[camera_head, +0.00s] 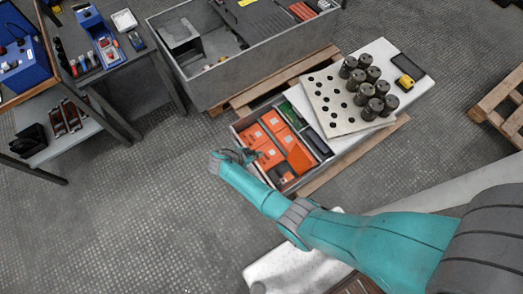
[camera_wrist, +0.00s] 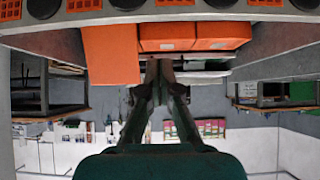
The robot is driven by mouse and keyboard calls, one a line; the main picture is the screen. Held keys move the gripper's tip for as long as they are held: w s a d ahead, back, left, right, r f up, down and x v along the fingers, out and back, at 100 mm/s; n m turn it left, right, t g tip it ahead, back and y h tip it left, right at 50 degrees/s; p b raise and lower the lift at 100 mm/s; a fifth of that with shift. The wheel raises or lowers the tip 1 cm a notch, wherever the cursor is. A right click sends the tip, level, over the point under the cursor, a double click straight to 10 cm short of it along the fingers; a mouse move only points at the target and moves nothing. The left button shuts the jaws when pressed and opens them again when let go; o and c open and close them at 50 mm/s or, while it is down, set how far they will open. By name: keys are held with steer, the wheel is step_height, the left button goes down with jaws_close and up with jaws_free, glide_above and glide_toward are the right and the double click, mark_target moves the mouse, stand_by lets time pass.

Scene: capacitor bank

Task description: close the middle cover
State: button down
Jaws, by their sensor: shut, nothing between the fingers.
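Several orange covers and blocks sit in a low grey case (camera_head: 234,131); one orange piece (camera_head: 272,122) lies toward its far side and another (camera_head: 298,155) toward its near side. My gripper (camera_head: 256,156) is shut and empty over the case's left edge, close to the orange pieces. In the wrist view my gripper (camera_wrist: 163,66) points at the orange parts. There a large orange panel (camera_wrist: 111,54) reaches lower than the orange pieces (camera_wrist: 208,35) to its right. I cannot tell which is the middle cover, or whether the fingers touch any.
A white board with holes (camera_head: 322,98) and several dark cylinders (camera_head: 372,108) lie beside the case. A wooden pallet (camera_head: 314,183) is underneath. A large grey bin (camera_head: 215,95) stands behind. The floor (camera_head: 150,210) at left is clear.

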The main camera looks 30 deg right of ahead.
steer(key=a+f, duration=0.2)
steer(key=a, duration=0.5)
steer(key=shift+s+a+f, duration=0.2)
steer(key=shift+a+f, duration=0.15)
steer(key=shift+a, duration=0.05)
steer(key=shift+s, duration=0.15)
